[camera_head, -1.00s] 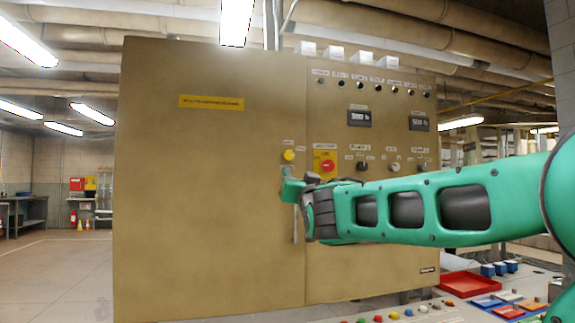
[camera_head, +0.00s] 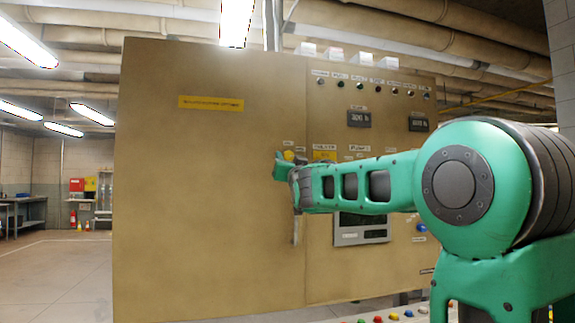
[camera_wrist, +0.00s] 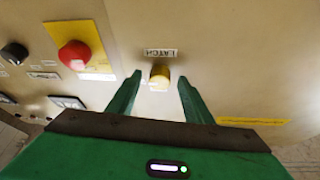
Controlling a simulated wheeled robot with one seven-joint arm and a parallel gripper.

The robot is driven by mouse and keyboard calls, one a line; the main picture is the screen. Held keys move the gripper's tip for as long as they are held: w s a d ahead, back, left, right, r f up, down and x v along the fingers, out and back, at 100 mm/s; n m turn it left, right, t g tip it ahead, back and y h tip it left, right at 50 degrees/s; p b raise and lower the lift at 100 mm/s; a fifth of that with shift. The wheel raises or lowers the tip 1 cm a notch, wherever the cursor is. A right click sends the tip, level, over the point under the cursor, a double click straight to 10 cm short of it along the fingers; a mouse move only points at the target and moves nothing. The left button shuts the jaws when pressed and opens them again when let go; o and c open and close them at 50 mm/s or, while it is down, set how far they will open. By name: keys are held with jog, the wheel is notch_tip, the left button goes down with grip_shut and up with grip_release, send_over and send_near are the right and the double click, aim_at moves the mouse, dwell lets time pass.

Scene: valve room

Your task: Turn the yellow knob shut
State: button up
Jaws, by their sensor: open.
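The yellow knob (camera_wrist: 159,75) is on the tan cabinet face in the wrist view, under a small label that appears upside down. My gripper (camera_wrist: 157,88) is open, with one green finger on each side of the knob. The fingertips look apart from the knob; I cannot tell how far they are from the panel. In the head view the yellow knob (camera_head: 289,156) is partly hidden behind my gripper (camera_head: 281,164), which is at the panel.
A red button (camera_wrist: 74,55) on a yellow plate and a black knob (camera_wrist: 14,53) sit beside the yellow knob in the wrist view. The tan cabinet (camera_head: 200,220) fills the middle of the head view. Open floor (camera_head: 60,280) lies to its left.

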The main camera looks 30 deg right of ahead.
jog(key=shift+c, duration=0.7)
jog(key=c, duration=0.9)
jog(key=shift+d, duration=0.15)
